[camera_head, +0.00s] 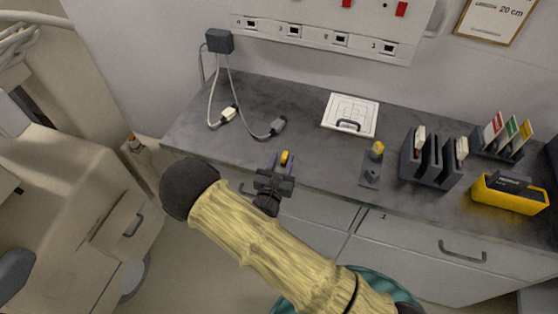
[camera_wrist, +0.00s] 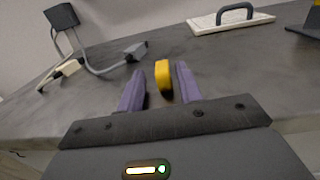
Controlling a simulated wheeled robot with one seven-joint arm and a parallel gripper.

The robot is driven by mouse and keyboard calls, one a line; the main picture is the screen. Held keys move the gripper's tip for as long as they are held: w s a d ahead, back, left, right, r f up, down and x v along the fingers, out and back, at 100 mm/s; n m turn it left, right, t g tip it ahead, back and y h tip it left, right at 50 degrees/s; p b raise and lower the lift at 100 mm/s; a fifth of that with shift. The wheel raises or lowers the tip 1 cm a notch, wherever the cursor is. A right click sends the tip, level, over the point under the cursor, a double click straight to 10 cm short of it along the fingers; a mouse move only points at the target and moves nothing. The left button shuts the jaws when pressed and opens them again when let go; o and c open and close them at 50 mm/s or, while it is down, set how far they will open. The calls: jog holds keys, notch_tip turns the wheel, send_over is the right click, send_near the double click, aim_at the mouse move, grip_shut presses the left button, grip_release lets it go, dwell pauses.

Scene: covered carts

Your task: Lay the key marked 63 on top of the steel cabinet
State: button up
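My gripper (camera_head: 283,160) is over the front part of the grey counter, with two purple fingers pointing away from me. A small yellow piece (camera_wrist: 162,77) is between the fingers in the wrist view, with narrow gaps on both sides, so the fingers look open around it. It may be a key's head; no number is readable, and its lower part is hard to make out. Another yellow knob-like piece (camera_head: 377,147) stands on a small dark holder (camera_head: 371,170) to the right. I cannot make out a key marked 63 or tell which furniture is the steel cabinet.
The grey counter (camera_head: 240,140) has drawers below. A white board with a handle (camera_head: 352,108), a dark slotted rack (camera_head: 428,160), a yellow box (camera_head: 508,198) and a card stand (camera_head: 500,148) are on it. Two cables with plugs (camera_head: 228,114) lie at the left.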

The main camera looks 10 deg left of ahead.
jog(key=shift+s+d+r, duration=0.15)
jog(key=shift+r, duration=0.05)
jog(key=s+b, duration=0.1)
jog(key=s, duration=1)
jog(key=shift+s+a+b, duration=0.25)
jog(key=shift+a+b, duration=0.05)
jog(key=shift+b, duration=0.05)
jog(key=shift+w, duration=0.1)
jog(key=shift+d, duration=0.1)
